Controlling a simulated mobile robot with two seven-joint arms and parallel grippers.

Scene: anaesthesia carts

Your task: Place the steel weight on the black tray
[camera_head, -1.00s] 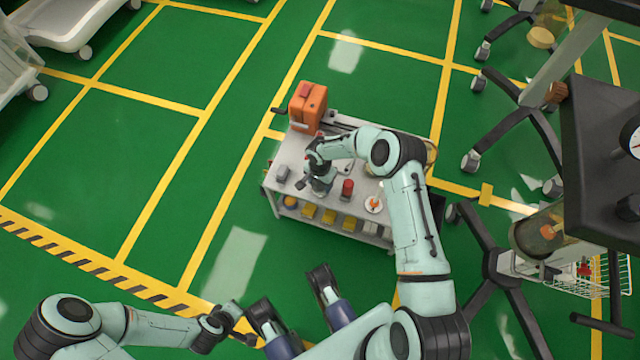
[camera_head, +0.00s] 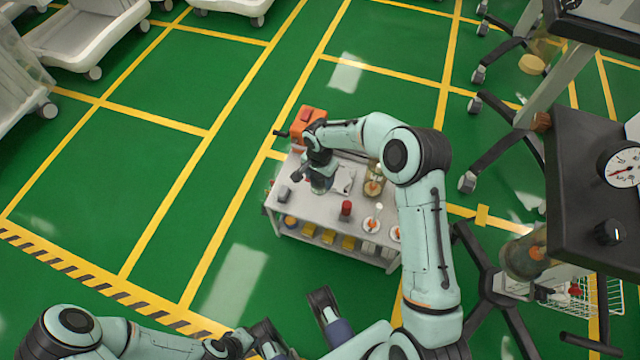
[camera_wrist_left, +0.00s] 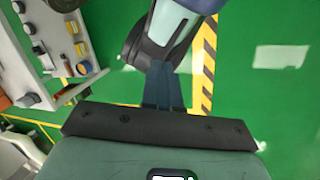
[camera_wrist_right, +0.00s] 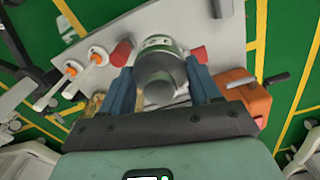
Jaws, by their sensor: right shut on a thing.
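My right gripper (camera_head: 321,184) is above the white cart top in the head view. In the right wrist view its fingers (camera_wrist_right: 161,78) are shut on a grey metal cylinder, which I take as the steel weight (camera_wrist_right: 158,64); it has a pale band with green marks. In the head view the weight is mostly hidden by the gripper and wrist. My left gripper (camera_wrist_left: 163,88) has its blue fingers together and empty, low at the front, away from the cart. I cannot make out a black tray for certain.
The cart top (camera_head: 310,212) also carries an orange case (camera_head: 306,124), a red cylinder (camera_head: 346,208), a small grey block (camera_head: 283,194), white round pieces with orange parts (camera_head: 372,225) and a glass jar (camera_head: 374,180). A dark stand (camera_head: 590,190) is at the right. Green floor is free at left.

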